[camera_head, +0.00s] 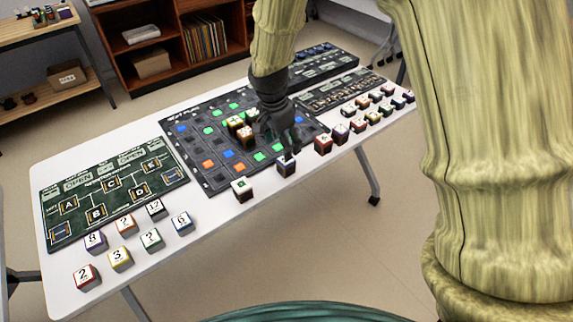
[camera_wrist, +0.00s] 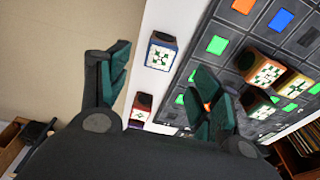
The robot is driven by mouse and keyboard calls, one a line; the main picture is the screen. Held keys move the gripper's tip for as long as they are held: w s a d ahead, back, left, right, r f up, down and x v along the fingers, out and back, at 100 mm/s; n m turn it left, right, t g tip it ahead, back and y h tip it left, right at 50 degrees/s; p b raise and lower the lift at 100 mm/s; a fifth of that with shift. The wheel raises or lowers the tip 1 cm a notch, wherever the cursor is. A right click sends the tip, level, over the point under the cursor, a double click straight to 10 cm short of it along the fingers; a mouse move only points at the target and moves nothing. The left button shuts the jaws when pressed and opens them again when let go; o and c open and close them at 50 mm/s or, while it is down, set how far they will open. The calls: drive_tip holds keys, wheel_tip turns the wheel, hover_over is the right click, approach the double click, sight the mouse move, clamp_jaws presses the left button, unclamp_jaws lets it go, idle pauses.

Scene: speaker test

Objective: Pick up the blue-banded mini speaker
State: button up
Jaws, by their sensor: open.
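A small cube with a white patterned top and blue on its side (camera_head: 286,167) stands on the white table beside the dark grid board; it looks like the blue-banded mini speaker. My gripper (camera_head: 284,148) is just above and behind it in the head view, its fingers near its top; I cannot tell whether they touch. In the wrist view, my gripper (camera_wrist: 164,66) is open, with its two fingers spread and nothing held. A cube with blue and red edges (camera_wrist: 161,53) shows beyond the fingertips and seems to be the same one.
Several cubes cluster on the grid board (camera_head: 199,161). Numbered cubes (camera_head: 121,258) stand at the table's left end by a green panel (camera_head: 76,189). More small cubes line the right end.

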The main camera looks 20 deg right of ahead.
sight(286, 166)
drive_tip(key=shift+w+d+f+p, duration=0.1)
drive_tip(key=shift+d+f+p, duration=0.1)
drive_tip(key=shift+f, duration=1.15)
drive_tip(key=shift+w+d+f+p, duration=0.1)
drive_tip(key=shift+d+f, duration=0.1)
drive_tip(key=shift+f, duration=1.15)
drive_tip(key=shift+w+d+f+p, duration=0.1)
drive_tip(key=shift+d+f, duration=0.1)
drive_tip(key=shift+f, duration=1.15)
drive_tip(key=shift+c, duration=0.4)
drive_tip(key=c, duration=1.1)
